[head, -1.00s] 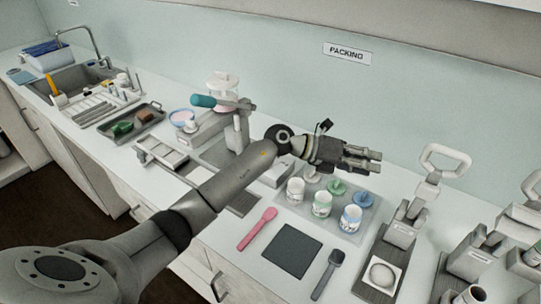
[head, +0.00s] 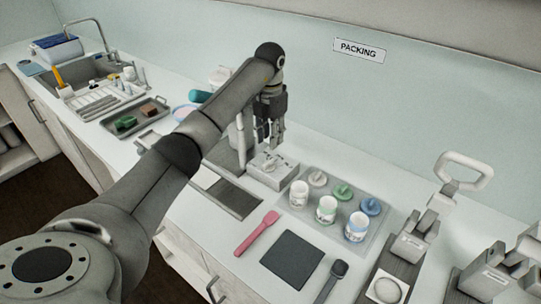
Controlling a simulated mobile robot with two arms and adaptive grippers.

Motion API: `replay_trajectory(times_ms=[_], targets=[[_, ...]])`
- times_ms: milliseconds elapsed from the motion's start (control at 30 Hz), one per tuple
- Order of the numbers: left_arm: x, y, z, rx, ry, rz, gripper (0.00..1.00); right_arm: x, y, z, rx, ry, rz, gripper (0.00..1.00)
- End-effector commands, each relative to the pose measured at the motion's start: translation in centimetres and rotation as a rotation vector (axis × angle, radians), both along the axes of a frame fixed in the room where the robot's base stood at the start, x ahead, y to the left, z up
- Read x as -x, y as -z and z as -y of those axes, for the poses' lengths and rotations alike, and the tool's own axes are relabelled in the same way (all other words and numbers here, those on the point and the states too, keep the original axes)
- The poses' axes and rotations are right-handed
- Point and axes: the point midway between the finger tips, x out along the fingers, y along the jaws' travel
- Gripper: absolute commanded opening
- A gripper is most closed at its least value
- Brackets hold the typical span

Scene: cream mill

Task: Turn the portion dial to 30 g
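A small white box (head: 261,178) stands on the counter left of the cups. A pale knob-like part (head: 272,163) is on its top, which looks like the portion dial. Its marks and setting are too small to read. My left gripper (head: 271,146) points down just above this part, with its fingers apart. I cannot tell whether a fingertip touches it. My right gripper is not in view.
A tray with several cups (head: 326,210) and lids stands right of the box. A pink spatula (head: 257,233), a dark mat (head: 292,260) and a dark scoop (head: 331,281) lie in front. A handled press (head: 415,232) stands at the right.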

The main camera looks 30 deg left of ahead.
Motion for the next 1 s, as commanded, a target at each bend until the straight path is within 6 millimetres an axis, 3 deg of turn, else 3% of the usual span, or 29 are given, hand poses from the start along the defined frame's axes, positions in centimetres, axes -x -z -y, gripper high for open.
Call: replay_trajectory(times_ms=[400, 833, 1000], targets=[[0.0, 7.1, 0.1, 0.003, 0.001, -0.001, 0.32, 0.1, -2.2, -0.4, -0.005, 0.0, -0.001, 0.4], [0.0, 8.3, 0.1, 0.002, 0.002, 0.003, 0.32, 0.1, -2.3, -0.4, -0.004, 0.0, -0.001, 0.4], [0.0, 8.3, 0.1, 0.002, 0.002, 0.003, 0.12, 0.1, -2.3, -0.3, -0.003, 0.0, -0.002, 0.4]])
